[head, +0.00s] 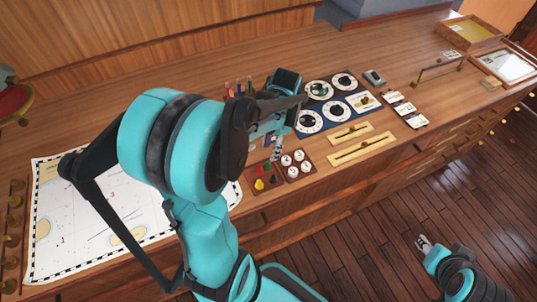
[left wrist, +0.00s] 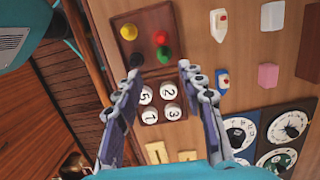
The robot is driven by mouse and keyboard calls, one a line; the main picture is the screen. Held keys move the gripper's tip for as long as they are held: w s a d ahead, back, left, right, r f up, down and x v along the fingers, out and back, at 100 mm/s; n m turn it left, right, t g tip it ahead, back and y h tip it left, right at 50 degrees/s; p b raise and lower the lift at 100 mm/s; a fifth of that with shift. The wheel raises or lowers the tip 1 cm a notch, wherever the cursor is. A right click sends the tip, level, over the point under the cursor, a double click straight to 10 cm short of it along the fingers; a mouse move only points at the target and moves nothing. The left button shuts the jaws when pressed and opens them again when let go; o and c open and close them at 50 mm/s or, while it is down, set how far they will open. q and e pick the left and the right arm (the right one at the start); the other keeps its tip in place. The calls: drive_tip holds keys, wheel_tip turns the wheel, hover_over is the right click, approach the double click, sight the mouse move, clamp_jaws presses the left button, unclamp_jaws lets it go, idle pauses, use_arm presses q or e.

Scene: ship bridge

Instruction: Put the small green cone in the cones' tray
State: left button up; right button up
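The small green cone (left wrist: 163,55) sits in the dark wooden cones' tray (left wrist: 146,13), near its edge, with a yellow cone (left wrist: 129,32), a red cone (left wrist: 161,38) and a black cone (left wrist: 136,60). The cones' tray (head: 253,195) also shows in the head view, at the console's front edge. My left gripper (left wrist: 160,70) is open and empty above the tray area, with the green cone showing between and beyond its fingertips, apart from them. In the head view, my left gripper (head: 277,150) hangs just behind the trays. My right gripper (head: 423,243) is over the floor; its opening is too small to judge.
A tray of white numbered discs (head: 292,165) adjoins the cones' tray. Dials (head: 310,122) and brass sliders (head: 365,147) lie to the right. A chart (head: 90,215) covers the left. Small model boats (left wrist: 219,25) and blocks (left wrist: 267,76) stand near the gripper.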

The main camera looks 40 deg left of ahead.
use_arm(q)
drive_tip(key=s+d+r+n+t, duration=0.2)
drive_tip(key=d+r+t, duration=0.2)
drive_tip(key=d, duration=0.3)
drive_tip(key=s+d+r+n+t, duration=0.2)
drive_tip(key=d+r+n+t, duration=0.1)
drive_tip(key=d, duration=0.4)
drive_tip(key=shift+d+r+t+h, duration=0.2)
drive_tip(key=shift+r+t+h, duration=0.2)
drive_tip(key=shift+r+t, duration=0.4)
use_arm(e)
drive_tip(key=shift+r, duration=0.3)
use_arm(q)
wheel_tip(320, 180, down, 12)
drive_tip(key=b, duration=1.1)
drive_tip(key=shift+b, duration=0.35)
use_arm(e)
wheel_tip(320, 180, down, 12)
use_arm(q)
drive_tip(key=shift+r, duration=0.15)
drive_tip(key=shift+c, duration=0.3)
use_arm(e)
drive_tip(key=shift+r, duration=0.2)
drive_tip(key=shift+c, duration=0.3)
use_arm(q)
drive_tip(key=shift+c, duration=0.4)
use_arm(e)
drive_tip(key=shift+c, duration=0.4)
